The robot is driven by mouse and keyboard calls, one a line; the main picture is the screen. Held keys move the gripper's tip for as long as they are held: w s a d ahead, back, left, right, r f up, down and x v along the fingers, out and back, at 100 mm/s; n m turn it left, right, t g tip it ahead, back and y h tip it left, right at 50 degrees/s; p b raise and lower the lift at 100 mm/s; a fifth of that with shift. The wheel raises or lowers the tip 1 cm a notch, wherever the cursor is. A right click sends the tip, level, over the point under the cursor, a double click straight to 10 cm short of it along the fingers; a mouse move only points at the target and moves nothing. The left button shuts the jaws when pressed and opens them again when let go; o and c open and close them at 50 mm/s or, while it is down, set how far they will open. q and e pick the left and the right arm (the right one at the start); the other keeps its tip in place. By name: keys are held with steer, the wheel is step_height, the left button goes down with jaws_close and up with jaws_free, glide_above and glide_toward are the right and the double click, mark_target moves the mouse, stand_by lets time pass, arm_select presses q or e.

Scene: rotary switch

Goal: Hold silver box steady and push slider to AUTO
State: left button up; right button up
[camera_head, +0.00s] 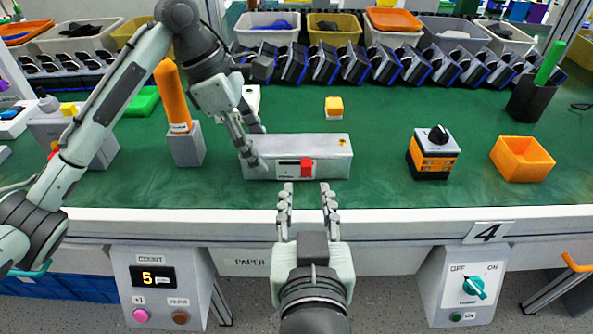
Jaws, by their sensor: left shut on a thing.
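The silver box (318,147) lies on the green table top, its long side facing me. A red slider (307,168) sits on its front face, at the right end of a dark slot with a small pale label. My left gripper (251,148) is at the box's left end, with its fingers shut on that end. My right gripper (307,186) is just in front of the box and below the slider in the picture. Its two fingers are apart with nothing between them. Label text beside the slider is too small to read.
A small yellow-topped block (334,107) stands behind the box. An orange-black box with a rotary knob (434,153) and an orange bin (523,158) stand to the right. An orange cylinder on a grey base (186,145) stands to the left.

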arm_select(q)
steer(key=o, duration=1.3)
steer(key=shift+c, duration=0.2)
steer(key=shift+r, duration=0.15)
steer(key=v, duration=1.1)
steer(key=shift+a+r, duration=0.25)
steer(key=shift+r, duration=0.1)
